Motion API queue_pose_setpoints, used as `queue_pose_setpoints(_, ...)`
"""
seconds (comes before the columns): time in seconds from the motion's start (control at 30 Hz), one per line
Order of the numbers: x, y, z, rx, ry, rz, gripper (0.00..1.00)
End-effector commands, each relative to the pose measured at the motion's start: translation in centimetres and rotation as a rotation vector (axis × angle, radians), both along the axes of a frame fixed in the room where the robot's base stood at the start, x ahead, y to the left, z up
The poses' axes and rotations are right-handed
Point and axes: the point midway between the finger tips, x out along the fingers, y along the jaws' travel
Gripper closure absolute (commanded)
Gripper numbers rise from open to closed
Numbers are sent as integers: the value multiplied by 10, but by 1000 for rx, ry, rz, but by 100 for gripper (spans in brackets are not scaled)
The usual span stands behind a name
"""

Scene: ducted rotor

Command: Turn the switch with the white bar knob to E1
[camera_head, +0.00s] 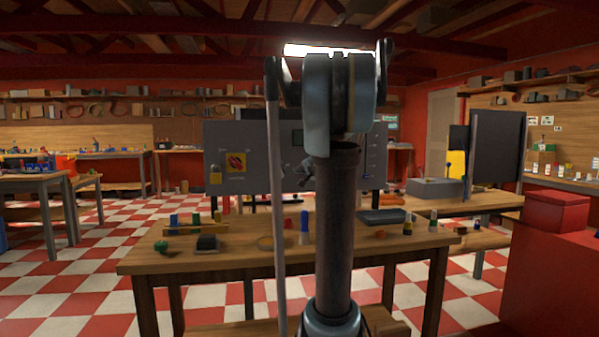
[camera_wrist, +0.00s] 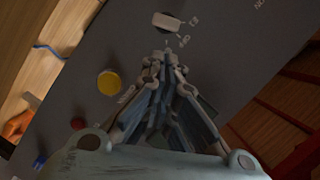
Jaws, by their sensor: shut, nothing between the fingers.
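I see a gap in the picture between tips and knob, but cannot tell the depth. In the head view, the grey panel (camera_head: 222,135) stands behind the table, and my arm and column hide its middle. The knob cannot be made out there.
A yellow round button (camera_wrist: 108,83) and a red knob (camera_wrist: 78,123) are on the panel, left of my gripper. The wooden table (camera_head: 215,262) in front holds several small items. A red-and-yellow switch (camera_head: 236,162) is on the panel's left part.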

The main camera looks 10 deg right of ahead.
Motion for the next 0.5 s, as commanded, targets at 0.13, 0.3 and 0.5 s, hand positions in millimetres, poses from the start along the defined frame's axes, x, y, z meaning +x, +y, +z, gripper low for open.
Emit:
queue_pose_setpoints(0.13,8,-14,14,66,-31,-11,100)
queue_pose_setpoints(0.3,15,-15,17,82,-39,-11,100)
queue_pose_setpoints(0.5,37,-8,14,80,-39,-8,100)
